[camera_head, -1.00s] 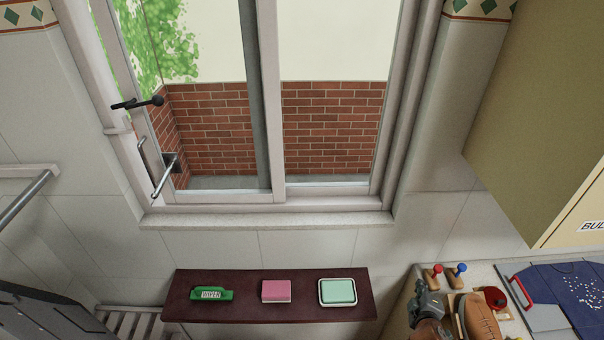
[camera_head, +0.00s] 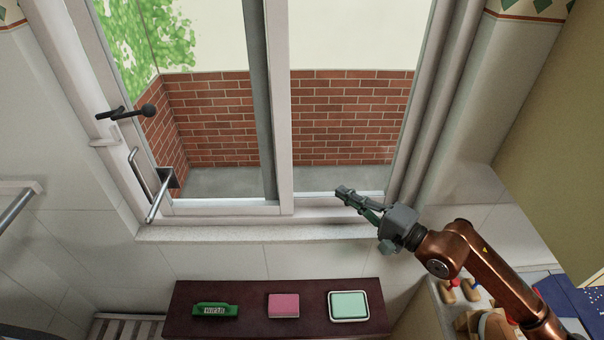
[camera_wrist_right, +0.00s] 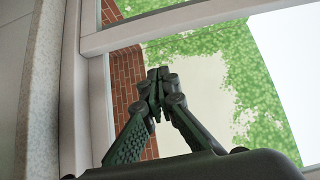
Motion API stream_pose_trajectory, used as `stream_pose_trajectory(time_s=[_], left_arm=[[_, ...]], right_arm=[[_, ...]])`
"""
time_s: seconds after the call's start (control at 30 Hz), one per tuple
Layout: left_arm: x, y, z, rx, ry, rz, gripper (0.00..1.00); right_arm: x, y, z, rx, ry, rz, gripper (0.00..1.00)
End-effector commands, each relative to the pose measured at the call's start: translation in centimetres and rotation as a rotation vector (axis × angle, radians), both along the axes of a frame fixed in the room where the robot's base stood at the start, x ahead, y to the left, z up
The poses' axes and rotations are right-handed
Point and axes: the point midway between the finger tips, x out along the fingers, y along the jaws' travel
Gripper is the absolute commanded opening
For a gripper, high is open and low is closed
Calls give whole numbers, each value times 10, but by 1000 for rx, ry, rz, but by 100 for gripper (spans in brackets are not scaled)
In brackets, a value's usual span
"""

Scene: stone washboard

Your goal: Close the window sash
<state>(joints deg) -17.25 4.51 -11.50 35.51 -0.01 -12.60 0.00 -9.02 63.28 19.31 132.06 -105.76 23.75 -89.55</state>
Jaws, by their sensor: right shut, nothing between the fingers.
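The white-framed window fills the upper middle of the head view. Its sash (camera_head: 225,207) has an upright metal handle (camera_head: 157,200) at the lower left and a black latch (camera_head: 130,111) above that handle. A central upright (camera_head: 279,110) divides the opening. I cannot tell from these views how far the sash stands open. My right gripper (camera_head: 342,191) is shut and empty, in front of the window's lower right part, well right of the handle. In the right wrist view its closed fingertips (camera_wrist_right: 156,78) point toward the window opening. My left gripper is out of view.
A dark shelf (camera_head: 250,329) below the window holds a green wiper (camera_head: 213,310), a pink sponge (camera_head: 284,305) and a mint soap in a dish (camera_head: 349,305). The stone sill (camera_head: 200,234) is clear. A beige cabinet (camera_head: 570,140) stands at the right.

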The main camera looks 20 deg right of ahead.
Motion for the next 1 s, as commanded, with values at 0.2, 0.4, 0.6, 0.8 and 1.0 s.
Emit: stream_pose_trajectory(time_s=[0.2,0.4,0.6,0.8,1.0], left_arm=[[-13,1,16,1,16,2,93],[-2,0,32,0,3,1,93],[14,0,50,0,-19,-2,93],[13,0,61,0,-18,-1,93],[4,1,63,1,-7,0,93]], right_arm=[[23,10,5,10,-1,-8,0],[55,29,6,13,-1,-6,0],[82,53,5,14,1,-3,0],[88,74,3,13,1,-3,0],[90,82,1,10,2,-4,0]])
